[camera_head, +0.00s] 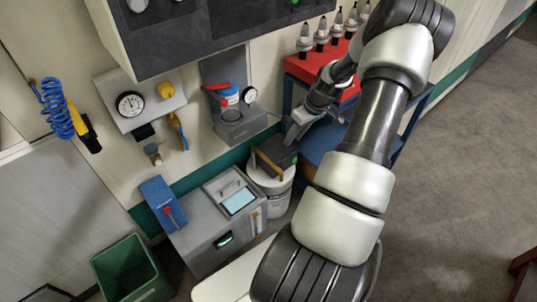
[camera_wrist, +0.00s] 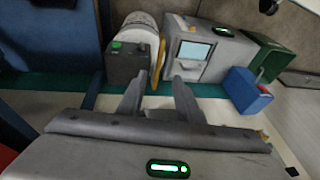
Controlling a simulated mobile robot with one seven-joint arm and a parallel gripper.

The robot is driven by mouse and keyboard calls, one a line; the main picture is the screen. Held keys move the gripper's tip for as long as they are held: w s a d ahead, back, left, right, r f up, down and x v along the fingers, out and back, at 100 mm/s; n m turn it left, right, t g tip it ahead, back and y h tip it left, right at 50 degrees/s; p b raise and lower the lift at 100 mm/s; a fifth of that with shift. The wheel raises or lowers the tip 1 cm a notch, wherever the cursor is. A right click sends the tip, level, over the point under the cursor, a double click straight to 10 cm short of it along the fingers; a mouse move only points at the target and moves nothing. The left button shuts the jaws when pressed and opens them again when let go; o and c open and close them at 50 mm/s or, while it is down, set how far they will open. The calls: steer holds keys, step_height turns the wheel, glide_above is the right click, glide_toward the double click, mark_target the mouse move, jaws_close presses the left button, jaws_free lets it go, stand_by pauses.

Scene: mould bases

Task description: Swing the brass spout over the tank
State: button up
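The brass spout (camera_head: 268,166) is a gold-coloured bar along the side of a dark box (camera_head: 277,152) on a white bucket (camera_head: 272,189). In the wrist view the spout (camera_wrist: 160,61) shows beside the dark box (camera_wrist: 127,62), beyond my fingertips. The tank appears to be the grey box (camera_head: 196,239) with a pale blue window, left of the bucket; it also shows in the wrist view (camera_wrist: 214,70). The spout lies over the bucket side, apart from the window.
A blue box (camera_head: 161,206) and a green bin (camera_head: 129,267) stand left of the tank. A blue bench (camera_head: 318,143) with a red tool rack (camera_head: 318,68) is behind my arm. Wall panels with gauges (camera_head: 131,104) hang above. The floor at right is clear.

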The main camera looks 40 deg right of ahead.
steer(key=shift+m+t+y, duration=0.3)
steer(key=shift+t, duration=0.2)
steer(key=b+x, duration=0.1)
steer(key=x, duration=0.5)
steer(key=b+x, duration=0.2)
steer(key=x, duration=0.5)
steer(key=d+b+x, duration=0.1)
steer(key=x, duration=0.5)
steer(key=shift+a+f, duration=0.1)
steer(key=shift+f, duration=0.25)
jaws_close()
